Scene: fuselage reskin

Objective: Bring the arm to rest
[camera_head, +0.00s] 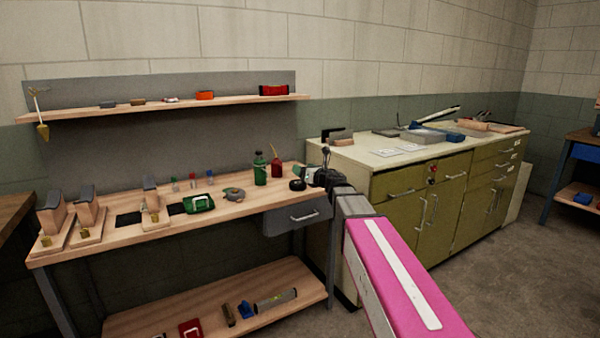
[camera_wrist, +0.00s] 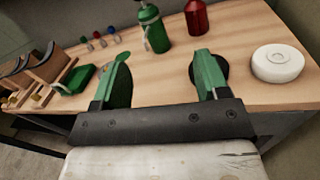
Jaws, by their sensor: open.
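My gripper (camera_wrist: 160,80) is open in the wrist view, with two green and dark fingers spread wide and nothing between them. Beyond the fingers lie the wooden top of the workbench and a green bottle (camera_wrist: 153,28). In the head view my arm reaches from the lower right, with a pink and white link, toward the right end of the workbench (camera_head: 105,238). The gripper's end (camera_head: 325,168) looks small and dark there, close to the bench's right edge. Whether it touches anything cannot be told.
A red bottle (camera_wrist: 197,17) and a white round roll (camera_wrist: 277,63) stand near the fingers. Several wooden holders (camera_head: 86,220) and a green item (camera_head: 198,203) lie on the bench. A green cabinet (camera_head: 405,215) stands right of it. Open floor (camera_head: 490,270) shows at the right.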

